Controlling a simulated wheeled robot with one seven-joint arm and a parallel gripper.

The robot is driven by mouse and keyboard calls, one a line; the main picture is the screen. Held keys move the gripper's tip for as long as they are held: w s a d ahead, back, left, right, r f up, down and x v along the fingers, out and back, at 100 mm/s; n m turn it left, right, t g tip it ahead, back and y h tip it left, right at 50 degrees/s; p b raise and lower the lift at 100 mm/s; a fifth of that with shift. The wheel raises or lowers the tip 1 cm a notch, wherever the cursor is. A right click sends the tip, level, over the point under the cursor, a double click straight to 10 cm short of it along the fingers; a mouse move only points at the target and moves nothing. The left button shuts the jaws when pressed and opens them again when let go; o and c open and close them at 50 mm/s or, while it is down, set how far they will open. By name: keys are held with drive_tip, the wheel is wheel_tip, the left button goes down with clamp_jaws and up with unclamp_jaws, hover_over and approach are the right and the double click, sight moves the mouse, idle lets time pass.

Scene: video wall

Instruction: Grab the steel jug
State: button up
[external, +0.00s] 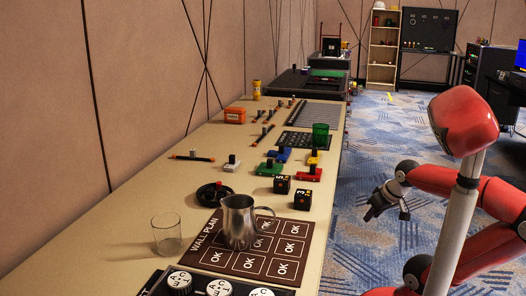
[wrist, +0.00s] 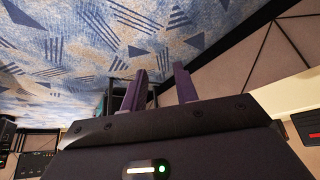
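The steel jug (external: 238,221) stands upright on the brown WALL PLAN board (external: 201,257), near the front of the long table in the external view. My gripper (external: 369,215) is off the table's right side, over the carpet, to the right of the jug and well apart from it. In the wrist view my two fingers (wrist: 160,88) stand apart with nothing between them. The jug does not show in the wrist view.
A clear glass (external: 167,234) stands left of the jug, and a black round dish (external: 214,194) lies behind it. Dials (external: 180,283) are in front. A green cup (external: 320,135) is farther back. The carpeted aisle is open.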

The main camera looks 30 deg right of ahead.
wheel_tip(320, 180, up, 17)
drive_tip(key=m+g+y+p, duration=0.1)
drive_tip(key=m+g+y, duration=0.2)
drive_tip(key=g+y, duration=1)
approach(248, 222)
drive_tip(key=s+d+g+h, duration=0.1)
drive_tip(key=s+d, duration=0.1)
drive_tip(key=f, duration=0.3)
drive_tip(key=shift+s+a+f, duration=0.2)
drive_tip(key=shift+s+a, duration=0.15)
drive_tip(key=shift+s, duration=0.05)
drive_tip(key=x, duration=0.7)
drive_tip(key=shift+c, duration=0.4)
drive_tip(key=shift+d, duration=0.1)
clamp_jaws()
